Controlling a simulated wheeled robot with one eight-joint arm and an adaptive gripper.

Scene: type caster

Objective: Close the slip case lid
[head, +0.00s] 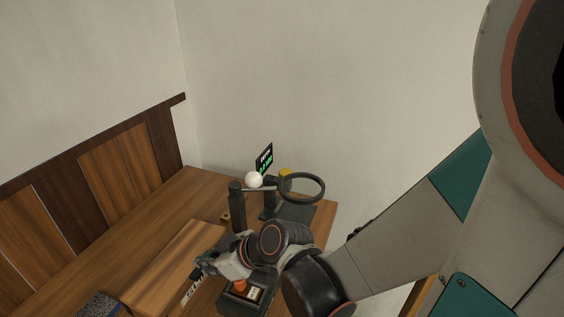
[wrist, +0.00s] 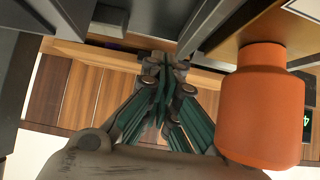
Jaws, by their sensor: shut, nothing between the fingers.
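The slip case (head: 172,262) looks like the long wooden box on the desk, with a white label starting "SL" (head: 190,291) on its near side. I cannot tell which part is its lid or how far it stands open. My gripper (head: 199,273) is at the right edge of this box, close to the label, and hides part of it. In the wrist view my gripper (wrist: 165,78) has its teal fingers together with nothing between them. Wood and dark grey parts lie beyond the fingertips; whether they touch is unclear.
An orange knob (head: 240,286) on a dark device stands right of the gripper; the orange part (wrist: 262,105) looms close in the wrist view. Behind are a dark post (head: 237,206), a white ball (head: 254,180), a black ring (head: 303,187) and a small display (head: 264,159).

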